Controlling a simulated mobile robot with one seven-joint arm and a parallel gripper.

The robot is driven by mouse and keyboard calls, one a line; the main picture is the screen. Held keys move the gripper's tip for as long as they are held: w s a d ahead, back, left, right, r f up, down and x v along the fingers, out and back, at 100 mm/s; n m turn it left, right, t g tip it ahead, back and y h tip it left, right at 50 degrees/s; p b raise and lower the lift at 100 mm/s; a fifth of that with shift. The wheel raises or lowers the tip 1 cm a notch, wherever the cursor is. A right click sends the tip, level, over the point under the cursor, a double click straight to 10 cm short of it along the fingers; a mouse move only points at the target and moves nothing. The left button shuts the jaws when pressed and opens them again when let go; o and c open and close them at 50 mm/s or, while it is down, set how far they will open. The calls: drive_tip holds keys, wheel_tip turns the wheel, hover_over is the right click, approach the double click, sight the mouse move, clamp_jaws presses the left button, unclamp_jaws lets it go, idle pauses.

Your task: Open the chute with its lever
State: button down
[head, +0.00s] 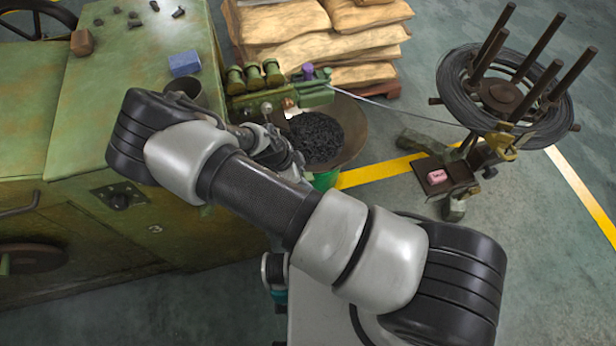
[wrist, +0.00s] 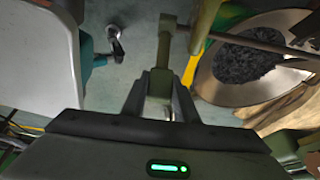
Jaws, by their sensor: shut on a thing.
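In the head view my gripper (head: 285,158) is at the green machine's side, left of a wide brown pan, and my arm partly hides it. In the wrist view my gripper (wrist: 162,100) has its fingers closed around the near end of a grey-green bar, which I take for the lever (wrist: 165,50). The bar runs away from the fingers to a thicker cross piece at the top of the picture. A thin dark rod leads from there to the right, over the pan. I cannot clearly pick out the chute or tell whether it is open.
The brown pan (head: 358,135) holds a heap of dark pieces (head: 316,137) and stands over a green bin (head: 325,180). The green machine (head: 75,130) fills the left. Stacked sacks (head: 330,40) stand behind. A wire reel stand (head: 500,95) is at right. Floor at lower right is clear.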

drive_tip(key=shift+a, duration=0.15)
idle(0.4)
drive_tip(key=c, duration=1.4)
unclamp_jaws()
drive_tip(key=v, duration=1.7)
drive_tip(key=shift+s+a+p, duration=0.2)
drive_tip(key=shift+a+p, duration=0.1)
drive_tip(key=shift+r, duration=0.1)
drive_tip(key=shift+c, duration=0.4)
